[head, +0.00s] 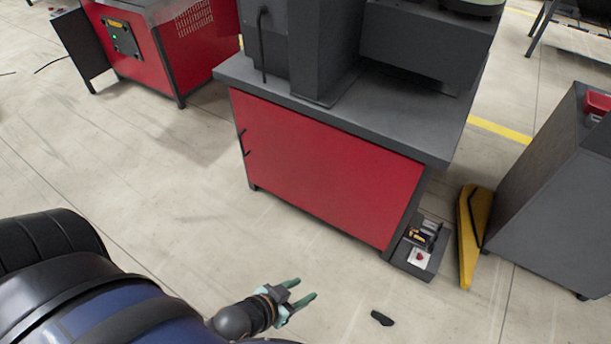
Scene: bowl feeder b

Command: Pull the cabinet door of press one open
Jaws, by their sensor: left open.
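The red cabinet door (325,170) fills the front of the dark grey press base in the middle of the head view. It looks shut, flush with its frame. A dark bar handle (244,143) sits at its left edge. My left gripper (303,291) is at the bottom middle, low in front of the cabinet and well apart from the door and handle. Its greenish fingers are spread with nothing between them.
An open grey tray (419,251) with small items stands at the cabinet's right corner. A yellow wedge-shaped thing (470,237) and a grey cabinet (550,190) are at the right. The floor left of the door is clear.

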